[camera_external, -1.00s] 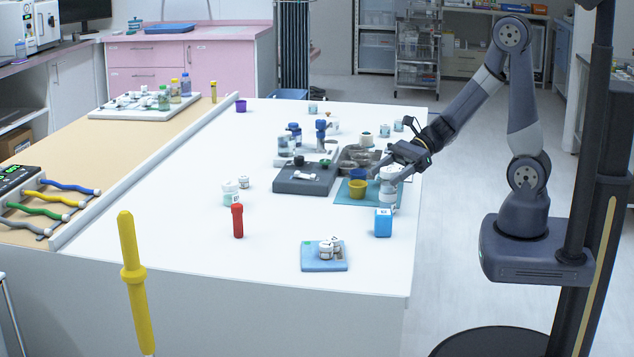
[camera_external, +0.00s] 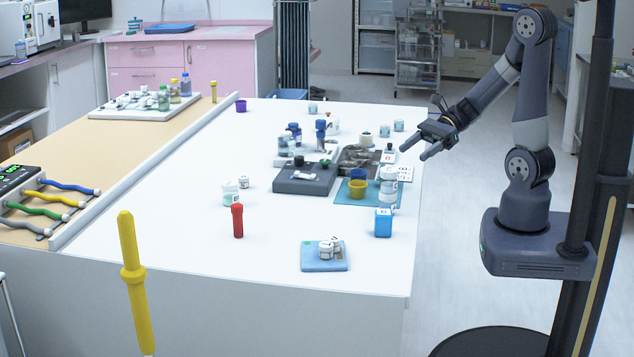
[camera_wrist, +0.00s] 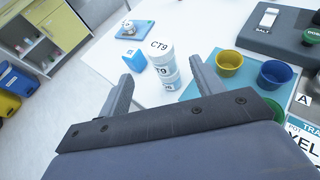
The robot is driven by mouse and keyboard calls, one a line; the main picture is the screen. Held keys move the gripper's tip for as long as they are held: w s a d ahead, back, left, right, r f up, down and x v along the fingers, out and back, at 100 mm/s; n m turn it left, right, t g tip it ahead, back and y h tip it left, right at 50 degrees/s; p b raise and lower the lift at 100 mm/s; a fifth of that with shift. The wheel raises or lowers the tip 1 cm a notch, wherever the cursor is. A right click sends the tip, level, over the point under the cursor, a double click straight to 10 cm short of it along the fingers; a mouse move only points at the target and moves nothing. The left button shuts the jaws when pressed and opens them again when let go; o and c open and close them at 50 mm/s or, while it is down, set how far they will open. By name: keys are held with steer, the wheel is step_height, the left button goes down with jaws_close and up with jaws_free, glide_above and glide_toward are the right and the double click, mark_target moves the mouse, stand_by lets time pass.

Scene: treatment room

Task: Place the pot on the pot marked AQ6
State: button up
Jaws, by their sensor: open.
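A white pot with a lid marked CT9 (camera_wrist: 159,46) stands on top of another white pot (camera_wrist: 170,82) in the wrist view. The lower pot's label is too small to read surely. The stack looks upright, and its upper pot (camera_external: 389,174) also shows in the external view, at the right edge of the blue mat (camera_external: 350,196). My gripper (camera_external: 413,152) is open and empty, above and right of the stack, apart from it. In the wrist view its fingers (camera_wrist: 160,67) lie either side of the stack in the picture, touching nothing.
Yellow (camera_external: 357,189) and blue (camera_external: 358,174) cups stand on the mat. A blue block (camera_external: 383,223) stands in front of it. A grey block (camera_external: 305,178) lies to the left.

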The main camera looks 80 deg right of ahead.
steer(key=shift+s+d+r, duration=0.25)
steer(key=shift+s+d, duration=0.2)
